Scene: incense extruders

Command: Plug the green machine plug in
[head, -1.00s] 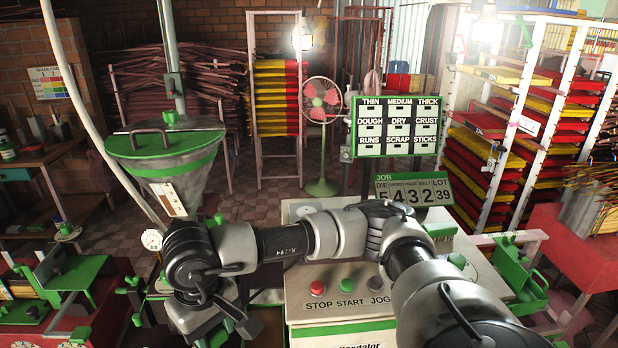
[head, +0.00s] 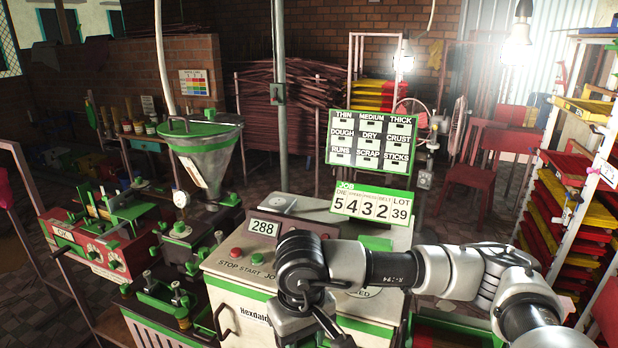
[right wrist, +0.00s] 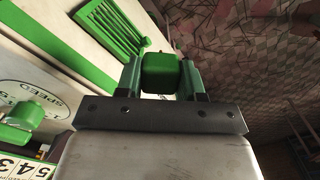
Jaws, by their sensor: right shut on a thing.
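In the right wrist view my right gripper (right wrist: 160,75) is shut on a green block-shaped thing, which looks like the green plug (right wrist: 161,72). The plug sits between the two fingers, apart from the machine as far as I can tell. A white and green machine (right wrist: 75,65) with a green slotted vent (right wrist: 112,28) is to the left. In the head view my right arm reaches in from the right across the machine front (head: 232,300); its gripper end is at the bottom edge and the plug is hidden. No socket is clearly visible. My left gripper is out of view.
The machine top carries buttons and a 288 display (head: 264,227). A number board (head: 372,204) and a label board (head: 371,140) stand behind. A red and green machine (head: 90,240) is at left, a tray rack (head: 560,200) at right. Open floor shows in the wrist view.

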